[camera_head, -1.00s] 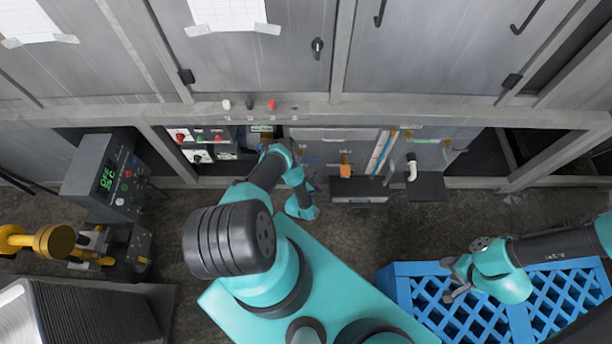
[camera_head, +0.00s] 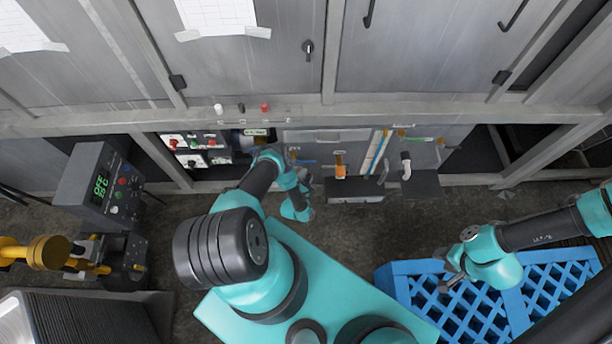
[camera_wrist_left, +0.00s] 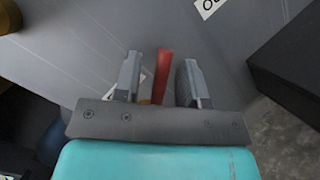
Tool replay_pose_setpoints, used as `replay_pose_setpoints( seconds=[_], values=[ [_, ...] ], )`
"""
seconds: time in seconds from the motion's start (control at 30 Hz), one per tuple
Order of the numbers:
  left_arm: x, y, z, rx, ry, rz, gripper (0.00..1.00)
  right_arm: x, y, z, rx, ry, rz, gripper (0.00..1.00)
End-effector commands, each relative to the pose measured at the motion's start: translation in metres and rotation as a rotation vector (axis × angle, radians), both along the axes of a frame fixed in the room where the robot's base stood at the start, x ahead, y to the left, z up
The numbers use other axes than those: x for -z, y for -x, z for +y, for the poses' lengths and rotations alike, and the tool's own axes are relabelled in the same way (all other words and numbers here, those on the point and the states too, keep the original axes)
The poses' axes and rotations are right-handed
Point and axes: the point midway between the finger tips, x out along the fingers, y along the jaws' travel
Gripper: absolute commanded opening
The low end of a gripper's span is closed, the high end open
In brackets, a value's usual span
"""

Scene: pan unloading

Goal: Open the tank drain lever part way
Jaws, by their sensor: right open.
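A red lever handle (camera_wrist_left: 162,74) stands out from a grey panel in the left wrist view. It lies between the two fingers of my left gripper (camera_wrist_left: 161,78), which is open, with a gap on each side of the handle. In the head view my left gripper (camera_head: 304,182) is low in front of the tank unit (camera_head: 325,137) under the cabinets; my arm hides the handle there. I cannot tell the lever's angle. My right gripper (camera_head: 448,274) is open and empty above a blue crate (camera_head: 402,268).
A control box (camera_head: 97,185) stands at the left. Bare floor (camera_head: 400,220) lies between the tank and crate.

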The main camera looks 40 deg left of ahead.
Motion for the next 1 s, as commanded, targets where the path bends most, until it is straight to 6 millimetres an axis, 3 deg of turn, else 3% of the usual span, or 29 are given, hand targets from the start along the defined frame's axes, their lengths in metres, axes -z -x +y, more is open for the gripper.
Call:
replay_pose_setpoints(
  seconds=[0.27,0.47,1.0],
  values=[
    [0.001,0.003,-0.001,0.0,0.0,0.001,0.38,0.0,0.0,0.0,0.0,0.0,0.0,0.43],
    [0.003,0.022,-0.005,-0.001,0.002,0.003,0.38,0.0,0.0,0.0,0.0,0.0,0.0,0.43],
    [0.014,0.12,-0.027,-0.004,0.002,0.003,0.38,0.0,0.0,0.0,0.0,0.0,0.0,0.43]
  ],
)
